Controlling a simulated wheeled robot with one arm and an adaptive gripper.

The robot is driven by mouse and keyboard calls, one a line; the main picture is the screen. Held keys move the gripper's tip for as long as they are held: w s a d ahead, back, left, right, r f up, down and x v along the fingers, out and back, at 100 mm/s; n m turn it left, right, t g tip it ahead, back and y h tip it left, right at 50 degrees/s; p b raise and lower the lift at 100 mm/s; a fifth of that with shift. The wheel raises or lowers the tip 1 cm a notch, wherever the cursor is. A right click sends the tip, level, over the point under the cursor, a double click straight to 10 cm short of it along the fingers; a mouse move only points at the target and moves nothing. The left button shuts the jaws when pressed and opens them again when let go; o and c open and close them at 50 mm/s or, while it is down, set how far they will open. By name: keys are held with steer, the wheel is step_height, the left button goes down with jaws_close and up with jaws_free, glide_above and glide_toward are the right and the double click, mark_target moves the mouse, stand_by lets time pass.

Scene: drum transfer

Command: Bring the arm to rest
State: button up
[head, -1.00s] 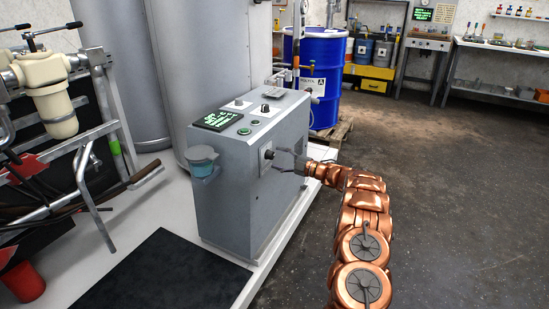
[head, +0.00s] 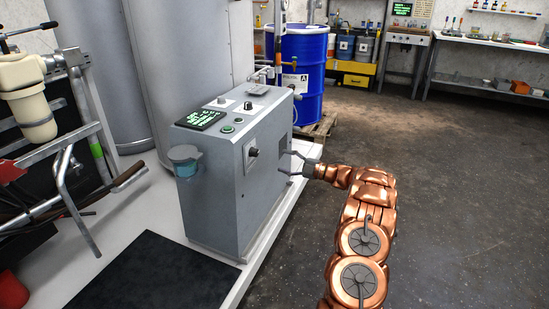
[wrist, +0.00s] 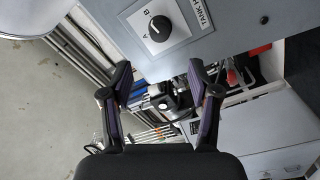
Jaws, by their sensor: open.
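My copper-coloured arm reaches in from the lower right of the head view. My gripper (head: 284,163) is open and empty, beside the side face of the grey control cabinet (head: 215,208). A black rotary knob (head: 253,152) sits on the cabinet's front face, to the left of the fingers and apart from them. In the wrist view the two fingers (wrist: 160,75) are spread with nothing between them. The knob (wrist: 160,28) lies beyond the fingertips there, on a white plate marked A and B, next to a partly visible "TANK" label.
A blue drum (head: 303,75) stands on a wooden pallet (head: 318,130) behind the cabinet. A pipe frame with a cream filter housing (head: 30,105) is at the left. A dark mat (head: 140,275) lies in front. The floor (head: 440,180) at the right is clear.

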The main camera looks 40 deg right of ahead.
steer(key=shift+w+r, duration=0.1)
steer(key=w+a+r+m+h, duration=0.2)
steer(key=w+r+m+h, duration=0.3)
steer(key=r, duration=0.3)
steer(key=w+a+r+m+h, duration=0.2)
steer(key=w+r+m+h, duration=0.2)
steer(key=r+m+h, duration=0.25)
steer(key=s+a+f+m+g+y, duration=0.1)
steer(key=s+a+f+m+g, duration=0.35)
steer(key=s+a, duration=1.15)
steer(key=s+a+f+g, duration=0.1)
steer(key=s+a+g, duration=0.7)
steer(key=s, duration=1.6)
steer(key=s+a+f+m+g+y, duration=0.15)
steer(key=s+a+g, duration=0.45)
steer(key=s+a, duration=1)
steer(key=s+d+r+p, duration=0.1)
steer(key=d+r+p, duration=0.1)
steer(key=r+p, duration=0.6)
steer(key=s+d+r+p, duration=0.2)
steer(key=r+p, duration=0.7)
steer(key=r, duration=0.1)
steer(key=shift+d+m+t+h, duration=0.25)
steer(key=shift+m+t+h, duration=0.15)
steer(key=shift+m+t, duration=0.05)
steer(key=shift+f, duration=0.1)
